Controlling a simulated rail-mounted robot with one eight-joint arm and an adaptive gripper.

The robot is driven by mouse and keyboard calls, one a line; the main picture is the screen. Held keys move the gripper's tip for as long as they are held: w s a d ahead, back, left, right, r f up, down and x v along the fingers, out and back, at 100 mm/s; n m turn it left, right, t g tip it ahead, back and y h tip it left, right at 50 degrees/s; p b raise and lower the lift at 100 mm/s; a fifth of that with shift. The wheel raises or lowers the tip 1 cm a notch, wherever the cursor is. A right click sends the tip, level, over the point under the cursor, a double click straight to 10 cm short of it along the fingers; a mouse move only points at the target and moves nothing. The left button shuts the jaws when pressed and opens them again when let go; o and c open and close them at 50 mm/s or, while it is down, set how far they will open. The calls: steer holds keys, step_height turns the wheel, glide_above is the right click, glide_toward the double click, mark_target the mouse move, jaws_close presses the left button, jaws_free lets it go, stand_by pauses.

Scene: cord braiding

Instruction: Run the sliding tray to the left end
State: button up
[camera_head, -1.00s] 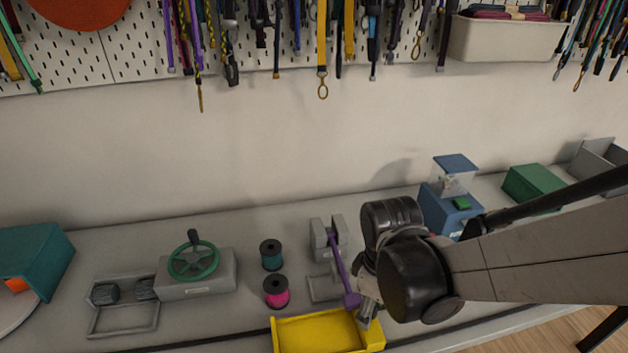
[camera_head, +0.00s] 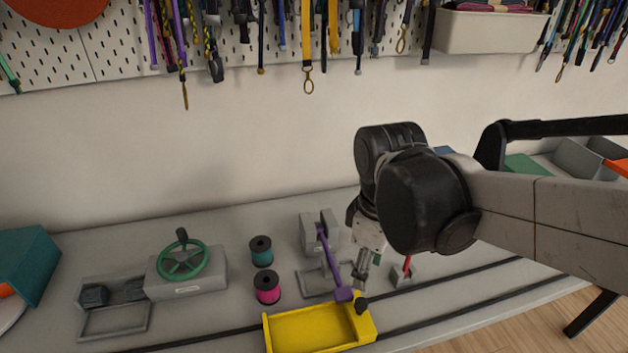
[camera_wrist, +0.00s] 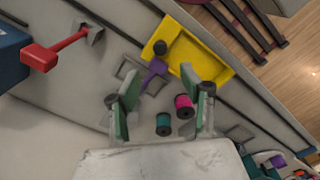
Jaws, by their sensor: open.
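The yellow sliding tray (camera_head: 318,328) sits at the front of the bench on dark rails, with a black knob (camera_head: 362,304) at its right end. In the wrist view the tray (camera_wrist: 198,50) lies beyond my fingers, its knob (camera_wrist: 160,47) near the top middle. My gripper (camera_head: 365,274) is above the bench, just behind and above the knob, beside the purple lever (camera_head: 330,260). In the wrist view my gripper (camera_wrist: 160,94) is open, its green-padded fingers wide apart with nothing held between them. The knob is clear of both fingers.
The dark rail (camera_head: 455,292) runs bare to the right, and more shows left of the tray. Pink (camera_head: 267,287) and teal (camera_head: 261,250) spools stand behind the tray. A green handwheel unit (camera_head: 187,270) is farther left; a red lever (camera_head: 407,268) is right of my gripper.

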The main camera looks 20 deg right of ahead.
steer(key=shift+r, duration=0.35)
